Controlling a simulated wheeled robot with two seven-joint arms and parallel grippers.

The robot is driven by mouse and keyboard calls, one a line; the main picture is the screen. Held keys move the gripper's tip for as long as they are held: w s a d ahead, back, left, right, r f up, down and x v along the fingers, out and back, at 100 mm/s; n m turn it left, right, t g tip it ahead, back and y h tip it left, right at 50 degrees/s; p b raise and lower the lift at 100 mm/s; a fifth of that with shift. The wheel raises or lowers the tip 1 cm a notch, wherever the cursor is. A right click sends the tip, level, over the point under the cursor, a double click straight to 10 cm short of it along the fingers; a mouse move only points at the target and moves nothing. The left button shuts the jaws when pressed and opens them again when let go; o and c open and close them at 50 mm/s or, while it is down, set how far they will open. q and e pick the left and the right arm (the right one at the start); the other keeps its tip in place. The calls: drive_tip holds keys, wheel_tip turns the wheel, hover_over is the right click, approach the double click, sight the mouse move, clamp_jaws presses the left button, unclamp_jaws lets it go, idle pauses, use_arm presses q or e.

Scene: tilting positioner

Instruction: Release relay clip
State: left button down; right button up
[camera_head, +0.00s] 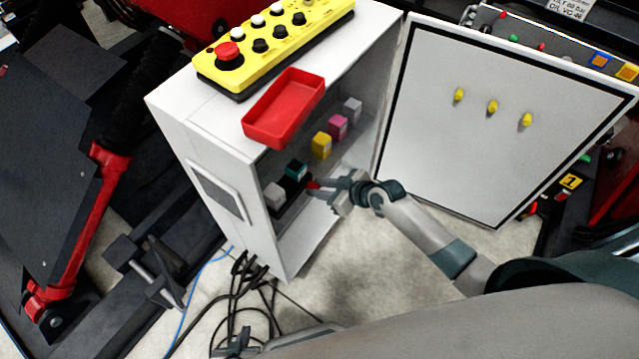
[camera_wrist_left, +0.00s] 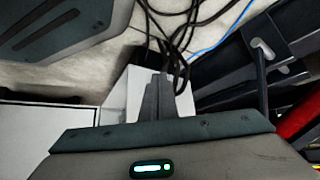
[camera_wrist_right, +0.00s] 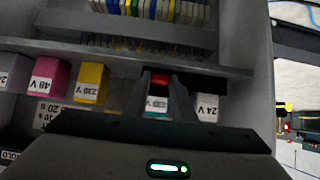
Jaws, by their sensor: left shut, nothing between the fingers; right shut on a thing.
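The red relay clip (camera_head: 313,184) is between the fingertips of my right gripper (camera_head: 320,186), inside the open white cabinet. In the right wrist view, that gripper (camera_wrist_right: 160,88) is shut on the red clip (camera_wrist_right: 159,79), just above the teal relay (camera_wrist_right: 155,103). The fingers partly hide the clip and the relay. The teal relay also shows in the head view (camera_head: 296,170). My left gripper (camera_head: 237,341) is low near the floor, at the bottom of the head view. In the left wrist view its fingers (camera_wrist_left: 158,92) are shut and empty.
White (camera_head: 273,197), yellow (camera_head: 321,146), pink (camera_head: 338,126) and grey (camera_head: 353,109) relays share the row. A red tray (camera_head: 284,110) and a yellow button panel (camera_head: 270,40) sit on the cabinet top. The cabinet door (camera_head: 480,130) stands open at right. Black cables (camera_head: 245,290) lie on the floor.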

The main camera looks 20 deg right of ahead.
drive_tip(key=r+g+p, duration=0.1)
drive_tip(key=p, duration=0.2)
drive_tip(key=shift+w+a+h+p, duration=0.1)
drive_tip(key=shift+w+h+p, duration=0.05)
drive_tip(key=shift+h+p, duration=0.25)
drive_tip(key=p, duration=0.1)
drive_tip(key=g+p, duration=0.1)
drive_tip(key=p, duration=0.1)
drive_tip(key=shift+w+a+r+h, duration=0.15)
drive_tip(key=shift+r+h, duration=0.1)
drive_tip(key=shift+h, duration=0.15)
drive_tip(key=g+h+p, duration=0.1)
drive_tip(key=p, duration=0.1)
drive_tip(key=shift+w+r+p, duration=0.15)
drive_tip(key=shift+p, duration=0.2)
use_arm(q)
drive_tip(key=s+a+g+y, duration=0.1)
drive_tip(key=s+a+g, duration=0.2)
drive_tip(key=s, duration=0.8)
drive_tip(key=s+a+g+y+p, duration=0.1)
drive_tip(key=s+a+g, duration=0.2)
drive_tip(key=s, duration=0.9)
drive_tip(key=shift+a+f+g, duration=0.35)
drive_tip(key=shift+a+g, duration=0.05)
drive_tip(key=shift+a, duration=1.4)
use_arm(e)
drive_tip(key=shift+a+g, duration=0.1)
drive_tip(key=shift+g, duration=0.3)
drive_tip(key=o, duration=1.1)
drive_tip(key=shift+c, duration=0.2)
